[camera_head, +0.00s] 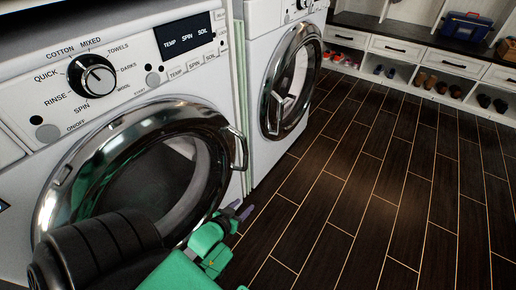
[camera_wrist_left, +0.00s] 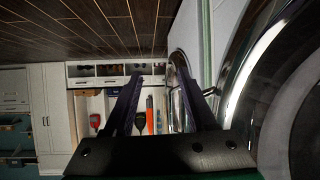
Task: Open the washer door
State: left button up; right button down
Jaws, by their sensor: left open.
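The near washer (camera_head: 130,45) is white, with a dial and display on its panel. Its round door (camera_head: 62,172) has a chrome rim and dark glass and looks closed. The door handle (camera_head: 239,150) is a chrome bar on the rim's right side. My left gripper (camera_head: 239,209) is green with dark purple fingers. It is open and empty, below the handle and in front of the rim's lower right. In the left wrist view the open fingers (camera_wrist_left: 160,74) point past the door rim (camera_wrist_left: 248,65), which lies to their right. My right gripper is not in view.
A second white machine (camera_head: 258,50) with a round chrome-rimmed door (camera_head: 290,80) stands beyond. A low cabinet (camera_head: 455,62) with drawers and shoe cubbies lines the back, with a blue toolbox (camera_head: 466,27) on top. The dark plank floor (camera_head: 350,190) is clear.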

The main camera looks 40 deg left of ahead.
pick_arm(q)
jog(key=w+a+r+t+y+b, duration=0.1)
jog(key=a+r+t+b, duration=0.25)
jog(key=r, duration=0.25)
jog(key=w+a+r+t+y+b, duration=0.1)
jog(key=a+r+t+b, duration=0.1)
jog(key=r+b, duration=0.4)
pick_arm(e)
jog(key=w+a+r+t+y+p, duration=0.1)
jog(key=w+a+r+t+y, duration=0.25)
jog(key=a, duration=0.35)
pick_arm(q)
jog(key=b+x, duration=0.3)
jog(key=x, duration=1)
jog(key=shift+w+r+n, duration=0.2)
jog(key=shift+r+n, duration=0.2)
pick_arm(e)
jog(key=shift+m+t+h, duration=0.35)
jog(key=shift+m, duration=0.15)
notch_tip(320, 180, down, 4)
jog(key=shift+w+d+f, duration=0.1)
pick_arm(q)
jog(key=shift+c, duration=0.3)
grip_shut()
